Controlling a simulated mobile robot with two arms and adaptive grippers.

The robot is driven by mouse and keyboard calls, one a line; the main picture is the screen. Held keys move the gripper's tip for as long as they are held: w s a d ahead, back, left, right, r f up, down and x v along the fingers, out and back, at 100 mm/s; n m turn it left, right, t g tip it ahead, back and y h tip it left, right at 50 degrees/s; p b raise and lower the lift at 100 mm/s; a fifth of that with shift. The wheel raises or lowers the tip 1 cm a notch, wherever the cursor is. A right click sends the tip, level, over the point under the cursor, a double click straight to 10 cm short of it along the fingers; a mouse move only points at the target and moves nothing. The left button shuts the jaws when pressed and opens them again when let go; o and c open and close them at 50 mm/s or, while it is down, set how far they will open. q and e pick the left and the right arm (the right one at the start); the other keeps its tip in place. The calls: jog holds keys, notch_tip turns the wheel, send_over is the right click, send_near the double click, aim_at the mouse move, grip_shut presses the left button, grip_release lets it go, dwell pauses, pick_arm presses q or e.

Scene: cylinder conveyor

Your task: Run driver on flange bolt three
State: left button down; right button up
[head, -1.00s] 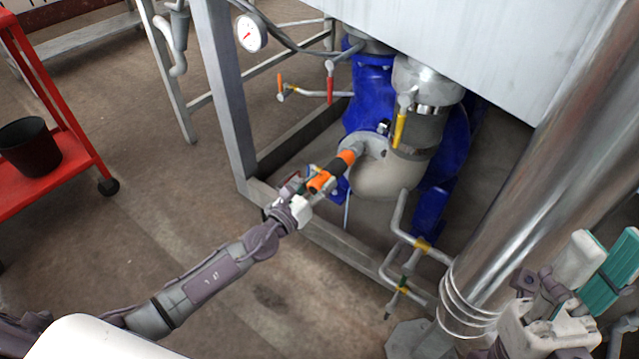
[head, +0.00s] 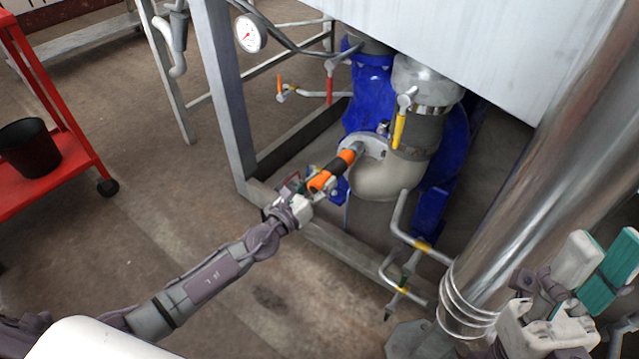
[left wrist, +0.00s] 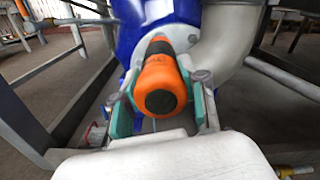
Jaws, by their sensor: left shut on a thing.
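My left gripper (head: 312,190) is shut on an orange and black driver (head: 335,170). The driver points up and right, its tip at the grey pipe flange (head: 374,146) on the blue pump (head: 372,95). In the left wrist view the driver's orange rear end (left wrist: 160,82) sits between the fingers, in front of the flange (left wrist: 180,38). The driver's body hides its tip, so I cannot tell how it sits on a bolt. One bolt (head: 383,128) shows at the flange's upper edge. My right gripper (head: 585,290) is at the lower right, with teal finger pads; nothing shows in it.
A steel frame leg (head: 222,90) and its low rail stand left of the pump. Thin pipes with yellow fittings (head: 422,244) run below the elbow pipe. A thick steel column (head: 545,170) rises at right. A red cart (head: 60,165) with a black bucket (head: 28,147) stands left.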

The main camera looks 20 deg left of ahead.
pick_arm(q)
jog(key=shift+w+d+r, duration=0.1)
jog(key=shift+w+d, duration=0.05)
jog(key=shift+w, duration=0.35)
dwell(0.4)
dwell(0.4)
dwell(0.4)
jog(key=shift+w, duration=0.1)
dwell(0.7)
jog(key=shift+w+d+r, duration=0.1)
jog(key=shift+w, duration=0.05)
dwell(0.5)
jog(key=shift+b, duration=0.3)
dwell(0.3)
